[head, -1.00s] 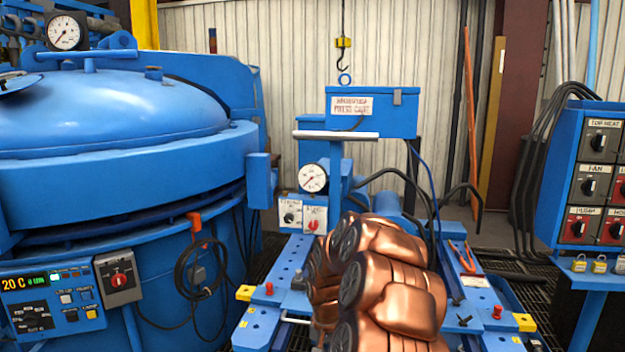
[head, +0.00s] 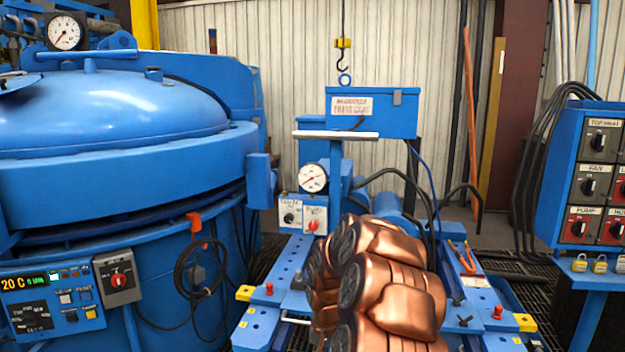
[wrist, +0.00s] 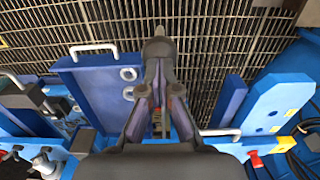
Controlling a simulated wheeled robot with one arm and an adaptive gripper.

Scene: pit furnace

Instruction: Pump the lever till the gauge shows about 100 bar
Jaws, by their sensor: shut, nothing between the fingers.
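The blue press cart (head: 371,113) stands in the middle of the head view. Its round white gauge (head: 313,178) is on the front, above two knobs. A reddish needle shows, but the numbers are too small to read. I cannot pick out the lever for sure; a pale horizontal bar (head: 336,135) sits above the gauge. My copper-coloured arm covers the cart's lower middle and hides my gripper in the head view. In the wrist view my gripper (wrist: 158,42) is shut and empty, its fingertips together above the floor grating, close to blue cart parts.
A big blue furnace (head: 100,115) with its own gauge (head: 65,31) fills the left. A control cabinet (head: 597,180) stands at the right. A hook (head: 343,62) hangs above the cart. Blue plates (wrist: 95,105) with handles flank my gripper over the floor grating (wrist: 220,40).

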